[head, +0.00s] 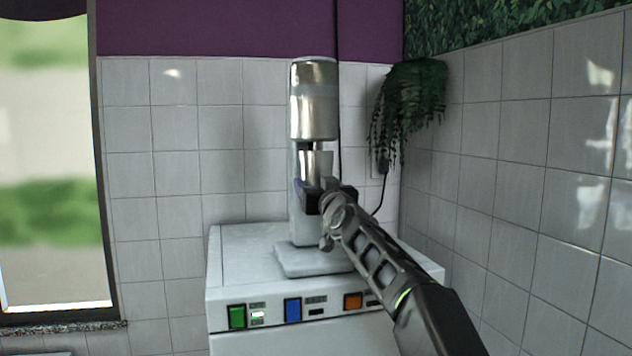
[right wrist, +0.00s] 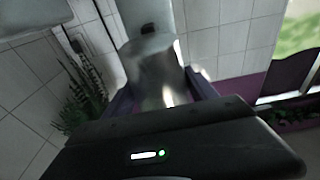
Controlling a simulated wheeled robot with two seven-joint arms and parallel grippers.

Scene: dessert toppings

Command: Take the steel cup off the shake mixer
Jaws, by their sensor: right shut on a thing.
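The shake mixer (head: 314,100) stands on a white machine, with a shiny metal head, a white column and a flat base. The steel cup (head: 318,163) hangs upright under the mixer head, its rim just below it. The mixer's spindle shows between head and rim; its lower end is hidden. My right gripper (head: 312,196) reaches in from the lower right and is shut on the steel cup. In the right wrist view the cup (right wrist: 153,72) sits between the two fingers. The gripper hides the cup's lower part in the head view. My left gripper is not in view.
The white machine (head: 250,265) has green, blue and orange switches on its front. A hanging plant (head: 412,95) and a dark cord are on the wall to the right of the mixer. Tiled walls close off the back and right. A window (head: 50,160) is at the left.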

